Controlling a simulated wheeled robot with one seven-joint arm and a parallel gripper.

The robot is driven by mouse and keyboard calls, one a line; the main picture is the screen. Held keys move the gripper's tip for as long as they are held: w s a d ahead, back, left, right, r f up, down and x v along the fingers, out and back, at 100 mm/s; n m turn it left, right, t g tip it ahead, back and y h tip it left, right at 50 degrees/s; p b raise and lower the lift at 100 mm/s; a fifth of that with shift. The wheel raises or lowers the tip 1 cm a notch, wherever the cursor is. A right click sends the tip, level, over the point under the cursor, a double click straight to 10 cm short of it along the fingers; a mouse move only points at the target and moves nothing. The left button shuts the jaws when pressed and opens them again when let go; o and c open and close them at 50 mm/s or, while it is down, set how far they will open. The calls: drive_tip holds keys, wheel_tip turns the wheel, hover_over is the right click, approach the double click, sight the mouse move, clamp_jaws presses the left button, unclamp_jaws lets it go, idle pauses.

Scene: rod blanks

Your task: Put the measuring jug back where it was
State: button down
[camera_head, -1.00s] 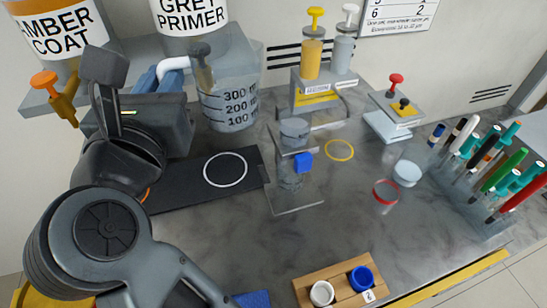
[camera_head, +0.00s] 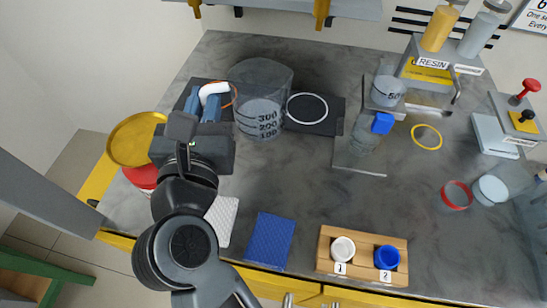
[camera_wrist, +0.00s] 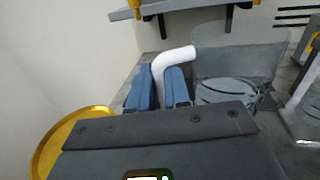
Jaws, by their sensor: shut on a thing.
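The measuring jug (camera_head: 262,112) is clear, with dark marks 100, 200 and 300 and a white handle (camera_head: 213,90). My gripper (camera_head: 207,102) is shut on the handle, with the jug to its right. In the wrist view the white handle (camera_wrist: 172,60) passes between my blue fingers (camera_wrist: 160,88), and the jug (camera_wrist: 238,65) is at right. In the head view the jug looks upright, over or in front of the left part of a black mat (camera_head: 325,122). I cannot tell whether its base touches anything. An orange ring (camera_head: 229,95) on the mat is partly hidden by gripper and jug.
A white ring (camera_head: 307,108) on the mat is empty. A clear stand with a blue clamp (camera_head: 381,123) is right of the mat. A gold round lid or dish (camera_head: 136,138) is at left. A shelf (camera_head: 300,8) overhangs the back.

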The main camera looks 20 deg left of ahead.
wheel_tip(320, 180, down, 10)
drive_tip(key=shift+f+b, duration=0.1)
drive_tip(key=shift+b, duration=1.15)
drive_tip(key=shift+f, duration=0.1)
drive_tip(key=c, duration=1.1)
unclamp_jaws()
drive_tip(key=v, duration=1.2)
drive_tip(key=shift+d+r+b, duration=0.1)
drive_tip(key=shift+r+b, duration=0.15)
drive_tip(key=shift+b, duration=0.1)
